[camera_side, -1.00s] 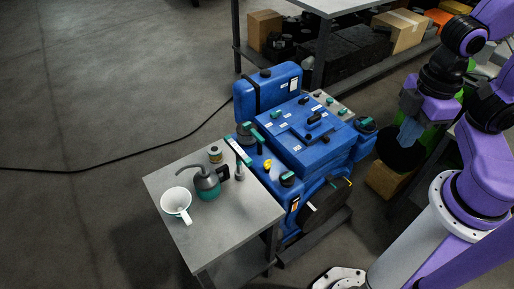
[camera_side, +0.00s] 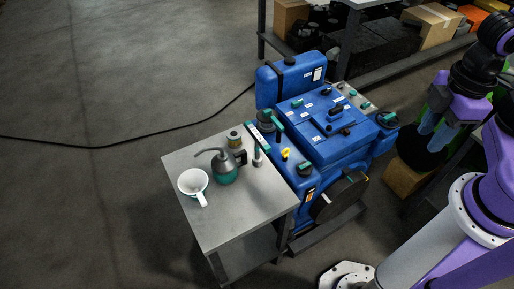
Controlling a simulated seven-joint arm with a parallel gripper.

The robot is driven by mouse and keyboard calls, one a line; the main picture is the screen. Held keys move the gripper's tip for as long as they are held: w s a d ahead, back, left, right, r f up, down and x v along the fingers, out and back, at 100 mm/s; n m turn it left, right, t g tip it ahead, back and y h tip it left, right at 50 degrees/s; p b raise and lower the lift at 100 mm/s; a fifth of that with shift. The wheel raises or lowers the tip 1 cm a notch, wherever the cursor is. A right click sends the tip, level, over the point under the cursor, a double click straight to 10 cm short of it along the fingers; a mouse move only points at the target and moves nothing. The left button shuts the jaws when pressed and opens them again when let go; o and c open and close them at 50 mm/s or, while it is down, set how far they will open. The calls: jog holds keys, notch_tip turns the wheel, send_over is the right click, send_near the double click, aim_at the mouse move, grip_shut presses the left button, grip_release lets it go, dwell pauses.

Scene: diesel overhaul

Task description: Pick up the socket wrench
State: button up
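A slim grey upright tool with a teal end (camera_side: 257,155) stands near the right edge of the small metal table (camera_side: 213,222). It looks like the socket wrench, but it is too small to be sure. A teal and white bar (camera_side: 262,138) lies just behind it, by the blue engine. My gripper (camera_side: 433,128) is at the right of the picture, above a dark round surface and far from the table. Its pale blue fingers appear apart, with nothing visible between them.
The white mug (camera_side: 193,184), oil can (camera_side: 223,168) and small tin (camera_side: 234,139) share the table. The blue engine (camera_side: 325,130) stands between the table and my gripper. The table's front part is clear.

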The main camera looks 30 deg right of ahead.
jog(key=shift+w+a, duration=0.1)
jog(key=m, duration=1.3)
send_over(257, 158)
jog(key=f, duration=3)
jog(key=shift+w+d, duration=0.2)
jog(key=shift+w, duration=0.1)
jog(key=shift+r, duration=0.1)
jog(key=shift+c, duration=0.3)
grip_shut()
